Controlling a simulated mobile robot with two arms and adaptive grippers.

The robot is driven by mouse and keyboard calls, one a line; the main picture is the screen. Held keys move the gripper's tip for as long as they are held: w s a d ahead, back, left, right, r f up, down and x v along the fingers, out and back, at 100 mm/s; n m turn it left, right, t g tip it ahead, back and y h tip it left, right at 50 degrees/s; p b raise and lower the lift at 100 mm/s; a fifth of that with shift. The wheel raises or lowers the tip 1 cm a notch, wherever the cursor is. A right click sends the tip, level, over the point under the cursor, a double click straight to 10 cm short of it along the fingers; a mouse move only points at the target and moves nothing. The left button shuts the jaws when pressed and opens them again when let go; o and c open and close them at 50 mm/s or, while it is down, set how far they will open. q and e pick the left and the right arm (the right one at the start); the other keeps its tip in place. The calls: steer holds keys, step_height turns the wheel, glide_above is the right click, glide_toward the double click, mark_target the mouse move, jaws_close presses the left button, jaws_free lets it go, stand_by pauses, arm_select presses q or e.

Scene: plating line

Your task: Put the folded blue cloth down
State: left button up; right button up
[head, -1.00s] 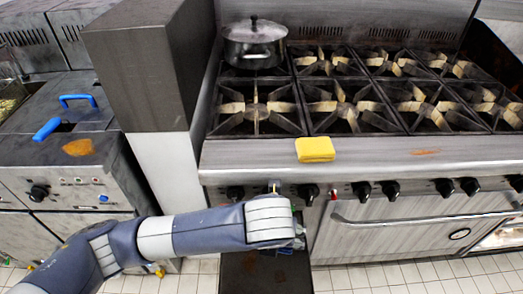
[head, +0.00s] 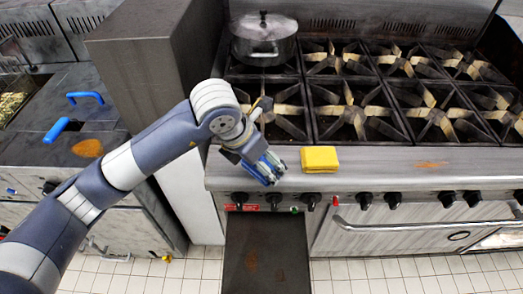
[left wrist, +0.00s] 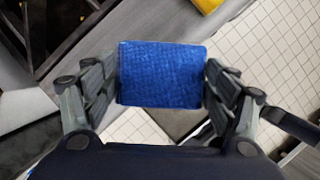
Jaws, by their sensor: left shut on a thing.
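The folded blue cloth (left wrist: 162,74) is a flat blue block between the fingers of my left gripper (left wrist: 161,85) in the left wrist view. Both fingers touch its sides. In the head view my left gripper (head: 266,168) is at the front edge of the stove, left of the yellow cloth. Only a bit of the blue cloth (head: 268,171) shows there, mostly covered by the fingers. The gripper hangs over or just in front of the steel ledge (head: 400,165); I cannot tell how high. My right gripper is not in view.
A folded yellow cloth (head: 319,159) lies on the ledge just right of my left gripper. A lidded pot (head: 264,45) stands on the back left burner. Knobs line the front below. The ledge right of the yellow cloth is mostly clear, with an orange stain.

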arm_select(q)
steer(key=w+p, duration=0.1)
steer(key=w, duration=0.3)
steer(key=shift+w+d+f, duration=0.1)
steer(key=shift+w+f, duration=0.05)
steer(key=shift+w, duration=0.15)
step_height(320, 180, down, 3)
steer(key=shift+f+p, duration=0.2)
steer(key=shift+p, duration=0.5)
steer(key=shift+f, duration=0.1)
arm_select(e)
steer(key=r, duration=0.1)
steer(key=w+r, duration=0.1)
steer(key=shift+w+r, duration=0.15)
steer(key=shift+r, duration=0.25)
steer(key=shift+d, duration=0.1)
arm_select(q)
steer(key=shift+f+b, duration=0.2)
steer(key=shift+b, duration=0.1)
steer(key=o, duration=1.4)
steer(key=shift+r, duration=0.1)
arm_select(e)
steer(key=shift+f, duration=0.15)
